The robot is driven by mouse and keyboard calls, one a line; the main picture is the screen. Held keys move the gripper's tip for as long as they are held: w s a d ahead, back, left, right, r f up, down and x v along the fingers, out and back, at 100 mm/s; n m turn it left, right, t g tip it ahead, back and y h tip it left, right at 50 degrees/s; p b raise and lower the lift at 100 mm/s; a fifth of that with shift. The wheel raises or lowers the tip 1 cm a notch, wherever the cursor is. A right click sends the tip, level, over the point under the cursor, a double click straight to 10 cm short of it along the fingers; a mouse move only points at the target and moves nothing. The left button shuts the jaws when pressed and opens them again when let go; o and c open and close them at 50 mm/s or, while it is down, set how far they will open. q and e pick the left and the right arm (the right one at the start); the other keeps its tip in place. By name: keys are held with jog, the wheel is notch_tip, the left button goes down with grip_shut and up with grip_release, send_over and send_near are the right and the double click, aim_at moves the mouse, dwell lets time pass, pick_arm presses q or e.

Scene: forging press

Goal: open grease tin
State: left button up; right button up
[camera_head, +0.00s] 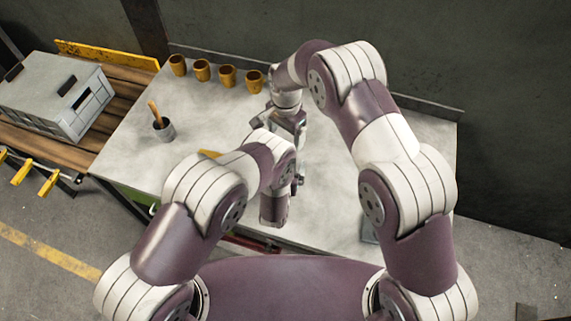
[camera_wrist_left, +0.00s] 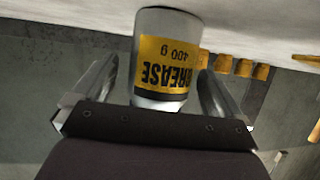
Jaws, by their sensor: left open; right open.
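The grease tin (camera_wrist_left: 166,70) is pale, with a yellow label reading "GREASE 400 g". In the left wrist view it appears upside down, between the two fingers of my left gripper (camera_wrist_left: 158,78). That gripper is open, with a finger on each side of the tin. The tin's lower end in this picture is partly hidden by the gripper body. In the head view I cannot make out the tin; my arms cover that area. My right gripper (camera_head: 290,122) is open and points down over the middle of the table, partly hidden by my left arm.
The grey worktable (camera_head: 330,200) carries several ochre cups (camera_head: 227,76) along its back edge and a dark pot (camera_head: 163,129) with a wooden-handled brush at left. A grey case (camera_head: 55,95) sits on slats further left. A wall (camera_head: 480,60) stands behind. The table's right side is mostly bare.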

pick_arm(q)
jog(key=shift+w+d+f, duration=0.1)
jog(key=shift+w+f, duration=0.05)
jog(key=shift+w, duration=0.35)
jog(key=shift+w+f, duration=0.15)
jog(key=shift+w, duration=0.15)
pick_arm(e)
jog(key=shift+a, duration=0.1)
pick_arm(q)
jog(key=c, duration=1)
grip_shut()
pick_arm(e)
jog(key=shift+f, duration=0.1)
notch_tip(320, 180, down, 8)
jog(key=shift+r, duration=0.15)
